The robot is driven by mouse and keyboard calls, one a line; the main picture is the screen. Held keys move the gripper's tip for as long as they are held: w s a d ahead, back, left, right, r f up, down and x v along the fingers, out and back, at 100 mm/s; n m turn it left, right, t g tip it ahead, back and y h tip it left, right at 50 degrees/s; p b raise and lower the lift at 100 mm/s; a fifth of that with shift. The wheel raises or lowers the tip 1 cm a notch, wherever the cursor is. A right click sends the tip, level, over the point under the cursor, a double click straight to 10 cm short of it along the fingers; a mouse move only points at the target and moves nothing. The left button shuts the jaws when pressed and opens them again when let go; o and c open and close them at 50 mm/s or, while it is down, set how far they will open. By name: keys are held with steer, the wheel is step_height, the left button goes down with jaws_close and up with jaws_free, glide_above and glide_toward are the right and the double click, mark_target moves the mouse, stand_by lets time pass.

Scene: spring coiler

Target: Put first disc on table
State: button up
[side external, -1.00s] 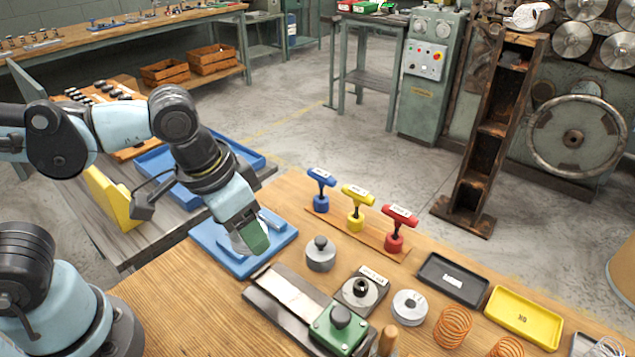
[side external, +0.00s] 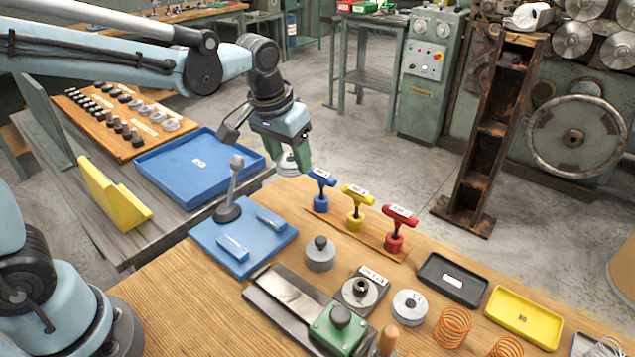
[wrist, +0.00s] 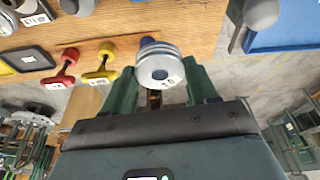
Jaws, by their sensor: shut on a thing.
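My gripper (side external: 289,150) is shut on a pale grey disc (side external: 287,163) with a round grey knob, held in the air behind the blue-handled tool. In the wrist view the disc (wrist: 158,50) sits between my two green fingers, its knob carrying a white label that seems to read 1.0. The wooden table (side external: 180,300) is below and in front. The blue plate (side external: 262,258) with an upright grey-knobbed lever (side external: 234,185) is at the table's left.
Blue, yellow (side external: 356,205) and red (side external: 397,225) T-handled tools stand in a row below right of my gripper. A grey knobbed weight (side external: 320,254), a labelled round piece (side external: 409,306), a green clamp block (side external: 340,328) and trays stand nearby. Bare wood lies front left.

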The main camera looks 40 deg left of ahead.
steer(key=n, duration=0.1)
glide_above(292, 191)
steer(key=s, duration=0.1)
step_height(292, 191, down, 3)
steer(key=shift+d+f, duration=0.15)
steer(key=shift+f, duration=4.75)
steer(key=shift+f, duration=0.1)
steer(key=o, duration=1.3)
steer(key=shift+o, duration=0.2)
